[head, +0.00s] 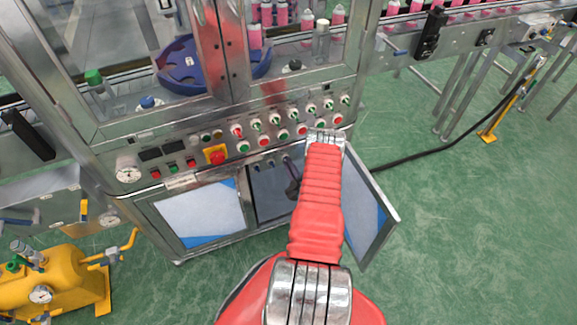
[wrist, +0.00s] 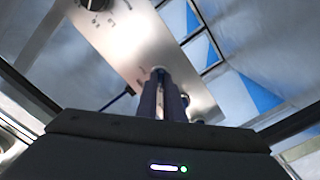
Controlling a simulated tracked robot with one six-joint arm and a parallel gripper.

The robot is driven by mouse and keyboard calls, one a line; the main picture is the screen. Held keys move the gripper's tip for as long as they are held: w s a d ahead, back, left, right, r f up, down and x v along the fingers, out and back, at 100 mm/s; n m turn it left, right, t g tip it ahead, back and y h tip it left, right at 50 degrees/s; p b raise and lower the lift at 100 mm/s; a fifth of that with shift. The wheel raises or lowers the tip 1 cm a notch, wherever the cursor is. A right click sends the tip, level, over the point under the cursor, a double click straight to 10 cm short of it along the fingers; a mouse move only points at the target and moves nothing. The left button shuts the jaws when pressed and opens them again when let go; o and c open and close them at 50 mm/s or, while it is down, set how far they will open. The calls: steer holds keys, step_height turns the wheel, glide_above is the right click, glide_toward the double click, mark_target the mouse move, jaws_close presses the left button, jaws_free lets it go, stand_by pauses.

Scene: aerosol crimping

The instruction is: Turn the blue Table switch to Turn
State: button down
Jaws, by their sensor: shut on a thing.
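In the wrist view a bare metal switch panel (wrist: 125,45) runs slantwise. My gripper (wrist: 163,85) is shut, with its fingertips against the panel on a small switch that they almost wholly cover. A slight blue tint shows between the fingers, which fits the blue Table switch; its setting and label cannot be read. A black knob (wrist: 92,3) sits further up the panel, and a thin blue lever or cable shows left of the fingers. In the head view my gripper (head: 294,188) is partly hidden behind my red arm, inside the open lower compartment of the machine.
An open cabinet door (head: 372,222) stands right of my arm. A closed left door (head: 200,213) is beside the compartment. Above is a control panel with a red emergency button (head: 217,157) and several knobs. A yellow tank (head: 60,280) stands lower left.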

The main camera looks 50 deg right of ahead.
steer(key=shift+a+f, duration=0.15)
steer(key=shift+w+a+f+m, duration=0.1)
steer(key=shift+m, duration=4.4)
steer(key=shift+f+m, duration=0.1)
steer(key=shift+m, duration=4.4)
steer(key=c, duration=1.9)
jaws_free()
steer(key=shift+d+r, duration=0.2)
steer(key=v, duration=1.4)
